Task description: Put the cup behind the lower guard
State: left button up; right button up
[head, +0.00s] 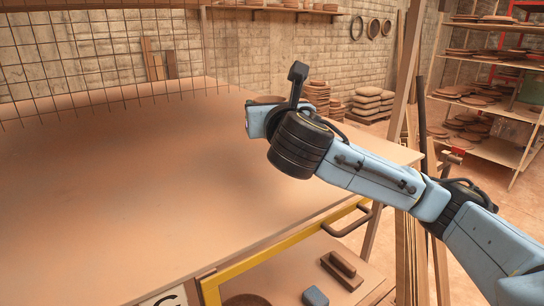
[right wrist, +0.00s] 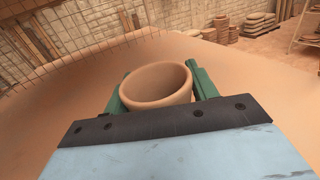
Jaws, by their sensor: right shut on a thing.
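The cup (right wrist: 157,84) is a plain terracotta-brown vessel with a round open rim, seen in the right wrist view. My right gripper (right wrist: 158,72) is shut on it, one green finger on each side. In the head view my right gripper (head: 256,118) is over the far right part of the table, its fingers and most of the cup hidden by the wrist. A yellow-framed guard (head: 285,252) with a dark handle is at the table's front, below the top; it appears to be the lower guard. My left gripper is not in view.
The broad brown tabletop (head: 120,190) is clear. A wire mesh (head: 95,55) hangs over its far left. Below, near the yellow frame, are a brown block with a grip (head: 342,270) and a small blue block (head: 315,297). Shelves with clay plates (head: 480,90) stand at right.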

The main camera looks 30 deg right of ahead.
jog(key=f, duration=0.3)
jog(key=s+f, duration=0.1)
jog(key=f, duration=0.2)
jog(key=shift+s, duration=0.15)
jog(key=f, duration=0.2)
jog(key=shift+w+f, duration=0.25)
jog(key=shift+f, duration=0.05)
jog(key=shift+s+f, duration=0.15)
jog(key=shift+f, duration=0.2)
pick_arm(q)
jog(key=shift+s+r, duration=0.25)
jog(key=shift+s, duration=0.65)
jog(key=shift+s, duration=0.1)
pick_arm(e)
jog(key=shift+f, duration=0.1)
jog(key=o, duration=0.6)
jog(key=shift+f, duration=0.1)
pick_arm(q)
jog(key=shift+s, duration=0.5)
pick_arm(e)
jog(key=o, duration=0.4)
